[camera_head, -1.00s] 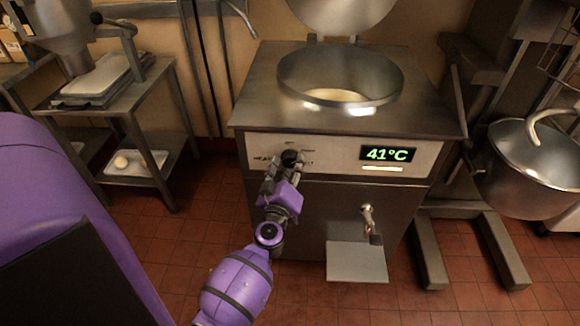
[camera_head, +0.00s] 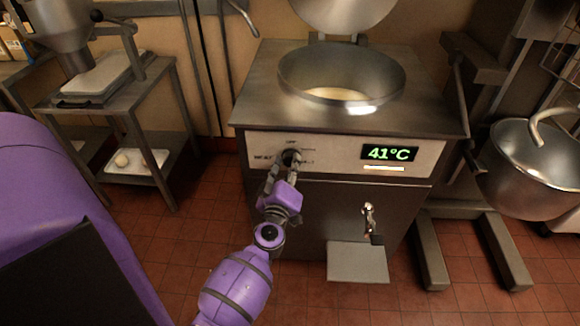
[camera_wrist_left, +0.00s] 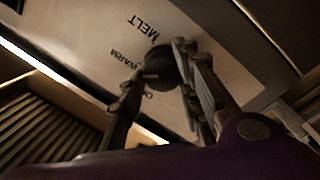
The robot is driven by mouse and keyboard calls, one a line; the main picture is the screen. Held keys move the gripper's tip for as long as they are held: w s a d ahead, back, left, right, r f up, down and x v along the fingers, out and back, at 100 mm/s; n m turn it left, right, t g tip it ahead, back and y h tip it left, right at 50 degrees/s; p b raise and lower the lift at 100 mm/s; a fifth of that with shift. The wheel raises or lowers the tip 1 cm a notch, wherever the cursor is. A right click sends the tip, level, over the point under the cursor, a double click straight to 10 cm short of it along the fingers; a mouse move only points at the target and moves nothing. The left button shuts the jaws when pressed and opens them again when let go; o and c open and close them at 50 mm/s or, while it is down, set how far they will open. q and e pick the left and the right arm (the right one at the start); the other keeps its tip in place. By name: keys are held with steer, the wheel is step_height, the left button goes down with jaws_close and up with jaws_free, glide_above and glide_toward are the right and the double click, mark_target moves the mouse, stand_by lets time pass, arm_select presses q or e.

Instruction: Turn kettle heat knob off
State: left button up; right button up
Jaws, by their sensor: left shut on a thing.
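The kettle (camera_head: 348,195) is a steel floor-standing unit with an open round pot in its top. Its front panel carries a black heat knob (camera_head: 291,157), with lettering around it, and a green display (camera_head: 389,153) reading 41°C. My left gripper (camera_head: 284,166) is at the panel, its fingers around the knob. In the left wrist view the dark knob (camera_wrist_left: 160,66) sits between my two fingers (camera_wrist_left: 158,85), near the words MELT and WARM. The gripper partly hides the knob's lettering, so I cannot tell its exact setting. My right gripper is not in view.
A drain tap (camera_head: 369,218) sticks out low on the kettle front, above a small shelf (camera_head: 357,262). A steel table (camera_head: 60,103) with a tray stands at the left. A large mixing bowl (camera_head: 530,170) stands at the right. The tiled floor in front is open.

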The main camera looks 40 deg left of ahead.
arm_select(q)
steer(key=n+b, duration=0.1)
steer(key=n, duration=0.2)
steer(key=n+y+b, duration=0.1)
steer(key=n, duration=0.2)
steer(key=n+b, duration=0.1)
steer(key=n, duration=0.2)
steer(key=shift+w+r+n+t, duration=0.15)
steer(key=shift+r+n+t, duration=0.15)
steer(key=shift+n+b, duration=0.35)
steer(key=shift+n, duration=0.15)
steer(key=shift+r+y, duration=0.1)
steer(key=shift+y, duration=0.3)
steer(key=shift+a+n, duration=0.1)
steer(key=shift+n, duration=0.2)
steer(key=o, duration=1)
steer(key=shift+o, duration=0.2)
steer(key=shift+f, duration=0.2)
